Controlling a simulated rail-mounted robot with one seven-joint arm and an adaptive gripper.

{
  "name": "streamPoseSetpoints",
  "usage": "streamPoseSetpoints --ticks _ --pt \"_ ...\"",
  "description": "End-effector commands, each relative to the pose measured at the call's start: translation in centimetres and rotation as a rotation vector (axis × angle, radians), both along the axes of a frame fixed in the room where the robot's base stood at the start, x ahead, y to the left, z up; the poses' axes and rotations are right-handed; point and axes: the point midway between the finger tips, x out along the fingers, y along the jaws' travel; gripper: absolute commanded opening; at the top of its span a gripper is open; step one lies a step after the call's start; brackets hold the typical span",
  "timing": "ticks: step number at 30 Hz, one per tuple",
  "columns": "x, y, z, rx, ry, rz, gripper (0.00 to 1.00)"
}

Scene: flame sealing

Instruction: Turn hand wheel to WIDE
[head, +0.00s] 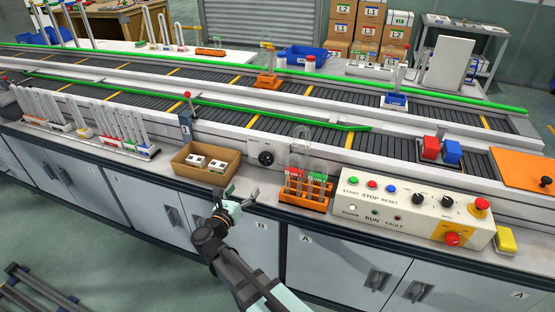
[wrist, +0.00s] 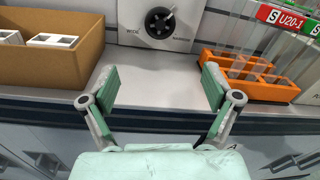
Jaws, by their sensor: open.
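The hand wheel (head: 266,158) is a small black knob on a white panel on the front of the conveyor. My gripper (head: 237,192) is over the bench's front edge, in front of and below the wheel. In the wrist view my gripper (wrist: 160,88) is open and empty, its two green-padded fingers wide apart and clear of the wheel.
A cardboard box (head: 206,164) with white blocks stands left of the wheel. An orange rack (head: 304,196) with glass tubes stands right of it. A control box (head: 415,209) with buttons is further right. The bench top between box and rack is clear.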

Motion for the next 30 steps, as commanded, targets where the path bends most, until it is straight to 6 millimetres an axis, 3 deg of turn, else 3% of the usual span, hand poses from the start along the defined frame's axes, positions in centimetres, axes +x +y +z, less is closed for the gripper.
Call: streamPoseSetpoints --ticks 8,24,30 --pt "2.1 -0.8 0.1 0.023 -0.01 -0.003 0.88" --pt "11.9 -4.5 0.1 0.021 -0.009 -0.004 0.88" --pt "14.7 -5.6 0.1 0.02 -0.008 -0.003 0.88"
